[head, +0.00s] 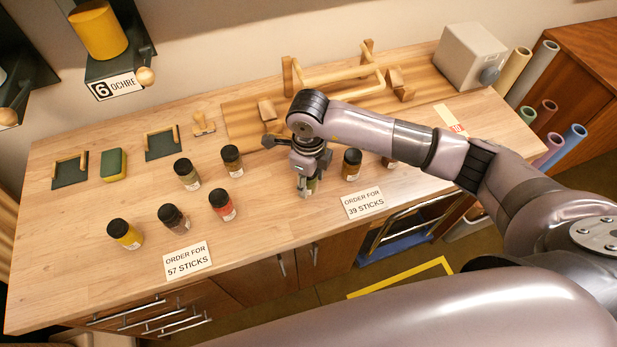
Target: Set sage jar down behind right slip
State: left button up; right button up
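My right gripper (308,188) points down over the bench, just left of and behind the right slip (363,203), which reads "ORDER FOR 39 STICKS". Its fingers are around a small jar with grey-green contents, the sage jar (313,186), mostly hidden by the fingers and wrist. The jar is upright, at or very near the bench top; I cannot tell if its base touches. A brown jar (352,164) stands behind the right slip, and another dark-lidded jar (389,162) is partly hidden by my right arm. My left gripper is not in view.
The left slip (187,260) reads "ORDER FOR 57 STICKS". Near it stand yellow (125,234), dark brown (174,218) and red (222,204) jars; olive (187,174) and ochre-brown (232,161) jars stand behind. A wooden rack (335,75) and grey box (470,55) are at the back.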

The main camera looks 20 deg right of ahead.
jog(key=o, duration=0.3)
jog(key=shift+o, duration=0.2)
jog(key=shift+r, duration=0.25)
jog(key=shift+w+r, duration=0.1)
jog(key=shift+r, duration=0.2)
notch_tip(320, 180, up, 11)
jog(key=b, duration=0.3)
jog(key=shift+f+b, duration=0.2)
jog(key=shift+b, duration=0.15)
jog(key=shift+r, duration=0.35)
jog(key=shift+s+f, duration=0.1)
jog(key=shift+s, duration=0.1)
